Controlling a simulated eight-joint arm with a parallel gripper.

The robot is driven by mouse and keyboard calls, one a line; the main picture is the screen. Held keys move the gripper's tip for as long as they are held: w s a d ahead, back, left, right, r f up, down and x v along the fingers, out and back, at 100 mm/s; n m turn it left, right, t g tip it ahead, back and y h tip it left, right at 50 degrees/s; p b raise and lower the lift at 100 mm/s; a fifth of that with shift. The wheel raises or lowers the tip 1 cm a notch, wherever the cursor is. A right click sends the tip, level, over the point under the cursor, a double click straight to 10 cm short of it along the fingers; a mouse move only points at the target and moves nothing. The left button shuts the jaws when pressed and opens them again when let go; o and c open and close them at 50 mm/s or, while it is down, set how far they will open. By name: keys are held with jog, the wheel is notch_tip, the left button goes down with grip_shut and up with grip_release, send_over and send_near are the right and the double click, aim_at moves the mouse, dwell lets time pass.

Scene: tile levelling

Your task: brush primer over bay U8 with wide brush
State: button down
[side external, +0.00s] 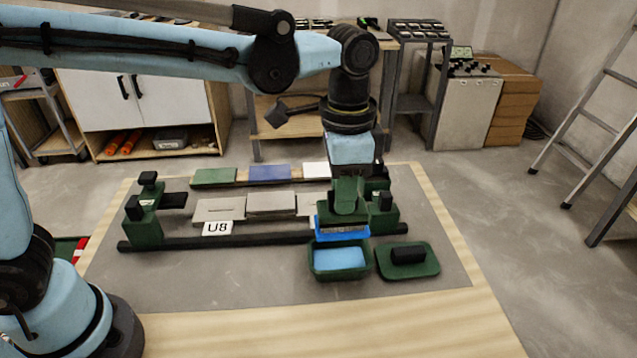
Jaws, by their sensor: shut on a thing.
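My gripper (350,178) points down at the right of the work area, shut on the wide brush (348,203). The brush has a green body and a broad lower end with blue around it. That end is just above or at the back edge of a green tub (338,274) of light blue primer (338,259). I cannot tell whether it touches the tub. Bay U8 is marked by a white label (217,228) at the left front of a row of grey tiles (218,210). My arm and the brush hide the row's right end.
A dark rail (220,242) with green clamps (147,225) runs along the tile row. Green (214,177), blue (270,173) and white (316,170) tiles lie behind. The mat's front (220,285) is clear.

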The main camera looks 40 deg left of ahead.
jog(key=s+a+n, duration=0.2)
jog(key=a+n, duration=1.6)
jog(key=a, duration=0.8)
jog(key=shift+s+d+f, duration=0.1)
jog(key=shift+f, duration=1.9)
jog(key=shift+s+d+f, duration=0.1)
jog(key=shift+f, duration=1.9)
jog(key=shift+f, duration=0.45)
jog(key=shift+a, duration=0.15)
